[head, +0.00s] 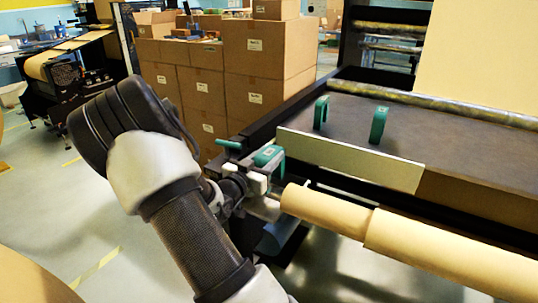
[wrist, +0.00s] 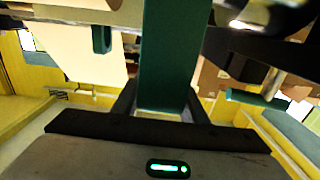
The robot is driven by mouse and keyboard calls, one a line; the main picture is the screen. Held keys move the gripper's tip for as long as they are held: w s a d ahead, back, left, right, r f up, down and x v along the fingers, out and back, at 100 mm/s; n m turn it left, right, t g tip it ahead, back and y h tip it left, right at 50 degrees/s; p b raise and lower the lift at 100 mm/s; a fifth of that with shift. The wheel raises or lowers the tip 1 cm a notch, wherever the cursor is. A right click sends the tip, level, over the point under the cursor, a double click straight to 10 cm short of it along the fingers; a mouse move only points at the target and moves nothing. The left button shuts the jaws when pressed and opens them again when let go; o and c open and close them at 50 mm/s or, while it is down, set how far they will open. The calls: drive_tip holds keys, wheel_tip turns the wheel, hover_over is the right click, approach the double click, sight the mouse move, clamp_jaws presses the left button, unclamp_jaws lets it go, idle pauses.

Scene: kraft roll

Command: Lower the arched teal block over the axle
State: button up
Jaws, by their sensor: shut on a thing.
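The arched teal block (head: 268,156) is in my gripper (head: 259,182), which is shut on it, just left of the roll's near end. In the wrist view the block (wrist: 170,55) fills the middle as a wide teal band between the dark fingers. The grey axle (head: 263,207) shows in part beyond the left end of the kraft roll (head: 330,212). The block looks higher than the axle and apart from it. My gripper and arm hide part of the axle's end, so I cannot tell whether the block is centred over it.
Two more teal arches, a left one (head: 321,113) and a right one (head: 378,126), stand on the dark machine bed (head: 440,140). A pale upright plate (head: 350,162) lies between bed and roll. A teal handle (head: 228,144) sticks out left of the block. Stacked cartons (head: 260,95) stand behind.

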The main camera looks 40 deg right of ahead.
sight(274, 173)
drive_tip(key=shift+f+b, duration=3.1)
drive_tip(key=shift+f, duration=1.1)
drive_tip(key=o, duration=1.3)
drive_tip(key=shift+a, duration=0.1)
drive_tip(key=p+v, duration=0.2)
drive_tip(key=v, duration=1.5)
drive_tip(key=shift+s+a+p, duration=0.1)
drive_tip(key=shift+s+p, duration=0.05)
drive_tip(key=shift+p, duration=0.2)
